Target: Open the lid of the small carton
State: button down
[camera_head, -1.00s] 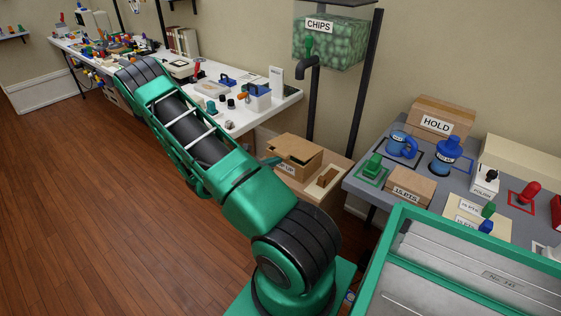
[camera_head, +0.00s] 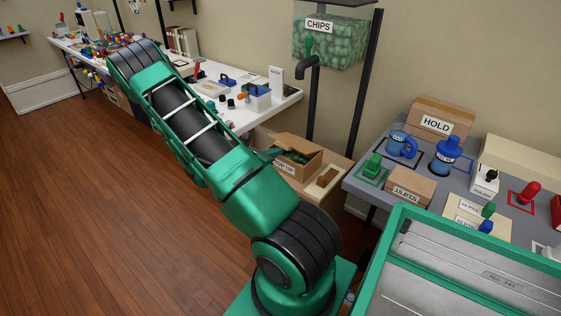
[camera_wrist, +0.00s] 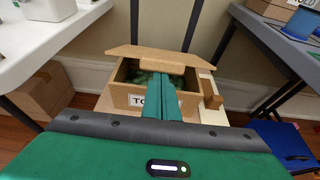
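The small carton (camera_head: 309,166) is brown cardboard with a partly hidden "TOP UP" label. It stands on a low wooden surface and also shows in the wrist view (camera_wrist: 192,104). Its lid (camera_wrist: 120,51) is raised and tilted back along the far side, with a tan tab (camera_wrist: 162,66) on its near edge. Green pieces show inside. My gripper (camera_wrist: 163,77) reaches over the carton's front wall, its green fingers close together with their tips at the tab. I cannot tell whether the tab is between them. In the head view my arm hides the carton's left side.
A tray with a brown block (camera_head: 325,178) sits right beside the carton. A white table (camera_head: 284,101) is on the left; a grey table (camera_head: 355,188) with boxes and blue jugs is on the right. The chips dispenser's pipe (camera_head: 314,105) stands behind.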

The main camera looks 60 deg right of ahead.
jog(key=shift+d+r, duration=0.2)
jog(key=shift+r, duration=0.4)
jog(key=shift+d+r, duration=0.15)
jog(key=shift+r, duration=0.4)
jog(key=r, duration=0.1)
jog(key=d+r, duration=0.1)
jog(key=r, duration=0.1)
jog(key=shift+s+d, duration=0.15)
jog(key=shift+d, duration=0.15)
jog(key=shift+s+d+r, duration=0.1)
jog(key=shift+d+r, duration=1)
jog(key=shift+r, duration=0.2)
